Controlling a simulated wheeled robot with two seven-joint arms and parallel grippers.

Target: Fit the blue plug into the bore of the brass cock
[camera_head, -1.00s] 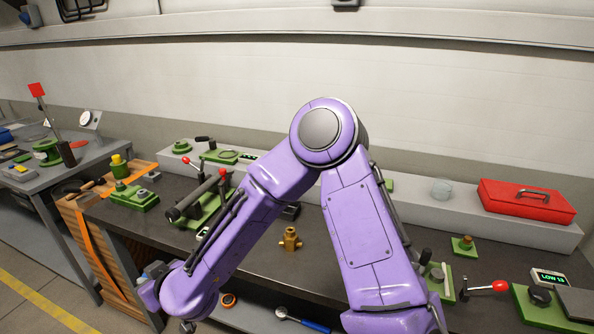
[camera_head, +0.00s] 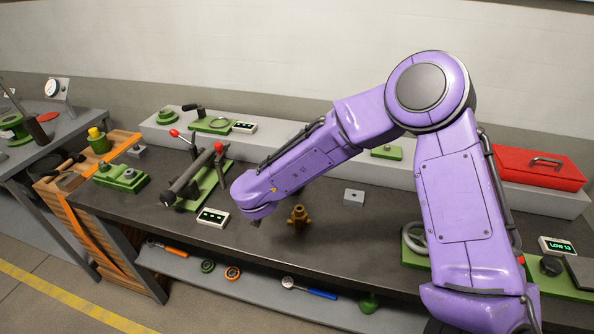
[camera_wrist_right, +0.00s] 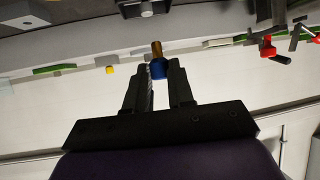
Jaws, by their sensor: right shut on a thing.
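The brass cock (camera_head: 299,218) stands on the dark bench top, close to the right of my right arm's wrist end in the head view. Its bore cannot be made out at this size. My right gripper (camera_wrist_right: 159,72) is shut on the blue plug (camera_wrist_right: 158,69) in the right wrist view. A brass-brown end sticks out beyond the plug's blue part, away from the jaws. In the head view my own wrist hides the right gripper and the plug. My left gripper is not in view.
A clamp fixture with a dark bar and red-knobbed levers (camera_head: 195,177) stands left of my wrist. A small display box (camera_head: 213,217) lies in front of it. A grey block (camera_head: 354,197) sits behind the cock.

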